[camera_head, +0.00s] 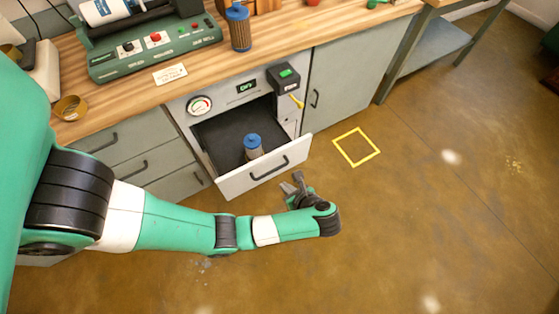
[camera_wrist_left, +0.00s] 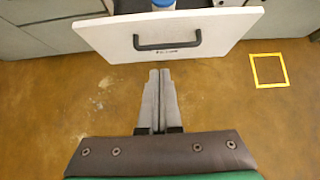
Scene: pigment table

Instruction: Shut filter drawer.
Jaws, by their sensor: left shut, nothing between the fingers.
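The filter drawer is pulled open from the cabinet, with its white front panel (camera_head: 265,172) and dark handle (camera_head: 270,168) facing out. A filter with a blue cap (camera_head: 253,143) stands upright inside the drawer. My left gripper (camera_head: 297,178) is shut and empty, just in front of the drawer front near its right end. In the left wrist view the shut fingers (camera_wrist_left: 159,74) point at the drawer front (camera_wrist_left: 170,33), below its dark handle (camera_wrist_left: 167,44), apart from the handle. The blue cap (camera_wrist_left: 163,4) shows partly above the panel. My right gripper is not in view.
The wooden counter (camera_head: 130,83) above holds a green control box (camera_head: 155,52) and another blue-capped filter (camera_head: 239,26). A gauge (camera_head: 199,105) and a black box with a green button (camera_head: 285,77) sit above the drawer. The floor around a yellow square (camera_head: 340,139) is clear.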

